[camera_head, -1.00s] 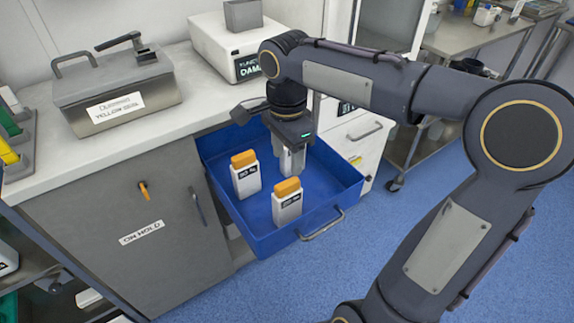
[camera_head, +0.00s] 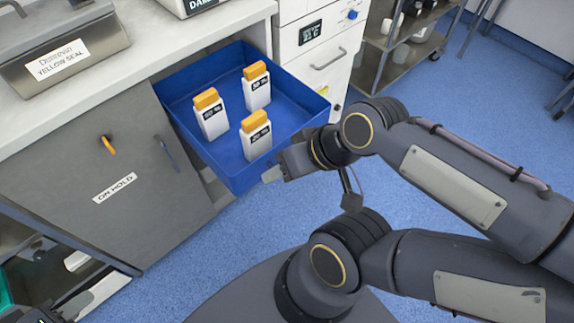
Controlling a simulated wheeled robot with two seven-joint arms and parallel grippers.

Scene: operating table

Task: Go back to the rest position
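My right arm comes in from the right and is folded back. Its gripper (camera_head: 273,174) is at the front right edge of the blue drawer (camera_head: 237,178), outside the bottles; its fingers are small and partly turned away, so I cannot tell their opening. My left gripper (camera_head: 88,300) shows in part at the bottom left corner, low in front of the grey cabinet; its opening is unclear. Three white bottles with orange caps stand upright in the drawer: one at left (camera_head: 212,120), one at back (camera_head: 257,93), one at front (camera_head: 255,142). Neither gripper is touching a bottle.
The open drawer juts out beside the grey cabinet (camera_head: 120,215) marked ON HOLD. A metal box (camera_head: 80,55) with a yellow-seal label sits on the white counter (camera_head: 150,58). A white unit (camera_head: 320,45) and wheeled shelving (camera_head: 405,50) stand behind. Blue floor is open at right.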

